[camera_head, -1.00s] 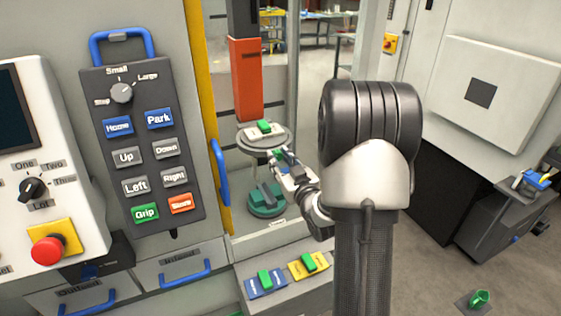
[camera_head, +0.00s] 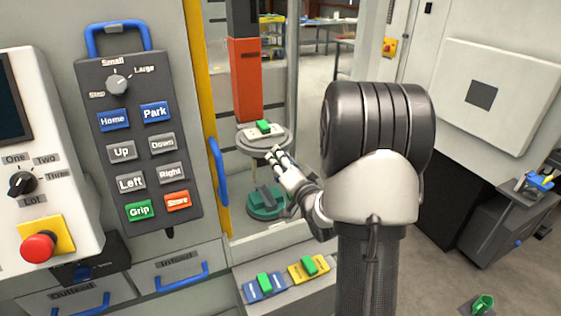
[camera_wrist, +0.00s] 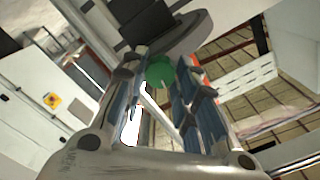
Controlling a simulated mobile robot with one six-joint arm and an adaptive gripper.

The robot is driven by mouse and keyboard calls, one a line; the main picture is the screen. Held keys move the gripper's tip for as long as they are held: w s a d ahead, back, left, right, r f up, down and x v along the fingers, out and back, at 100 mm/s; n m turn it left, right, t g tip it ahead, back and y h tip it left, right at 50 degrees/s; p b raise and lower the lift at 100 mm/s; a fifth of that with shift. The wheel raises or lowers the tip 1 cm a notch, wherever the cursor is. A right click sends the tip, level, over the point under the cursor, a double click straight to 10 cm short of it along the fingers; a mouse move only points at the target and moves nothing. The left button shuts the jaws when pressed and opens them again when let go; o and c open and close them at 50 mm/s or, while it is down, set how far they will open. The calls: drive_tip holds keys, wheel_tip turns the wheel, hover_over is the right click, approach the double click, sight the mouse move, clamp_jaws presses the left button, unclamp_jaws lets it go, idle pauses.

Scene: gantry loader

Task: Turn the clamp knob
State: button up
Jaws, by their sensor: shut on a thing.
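The clamp knob appears to be the green rounded piece (camera_wrist: 160,72) between the finger ends in the wrist view, close against a dark grey disc (camera_wrist: 188,34). My gripper (camera_wrist: 163,78) is shut on it, with blue-padded fingers on both sides. In the head view my gripper (camera_head: 276,156) is at the front lower edge of the round grey disc (camera_head: 246,140). The fingers and disc hide the held knob there. A green block with a white base (camera_head: 263,127) sits on top of the disc, below an orange column (camera_head: 246,80).
A green round base (camera_head: 266,204) stands below the disc. A yellow post (camera_head: 206,110) and blue handle (camera_head: 218,170) are close on the left, beside the button panel (camera_head: 140,140). Blue and yellow plates with green blocks (camera_head: 265,287) lie on the front ledge.

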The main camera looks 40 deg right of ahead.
drive_tip(key=m, duration=0.6)
drive_tip(key=shift+p, duration=0.3)
drive_tip(key=shift+m, duration=0.3)
drive_tip(key=o, duration=1.1)
drive_tip(key=v, duration=0.7)
drive_tip(key=shift+s+a, duration=0.1)
drive_tip(key=shift+s, duration=0.15)
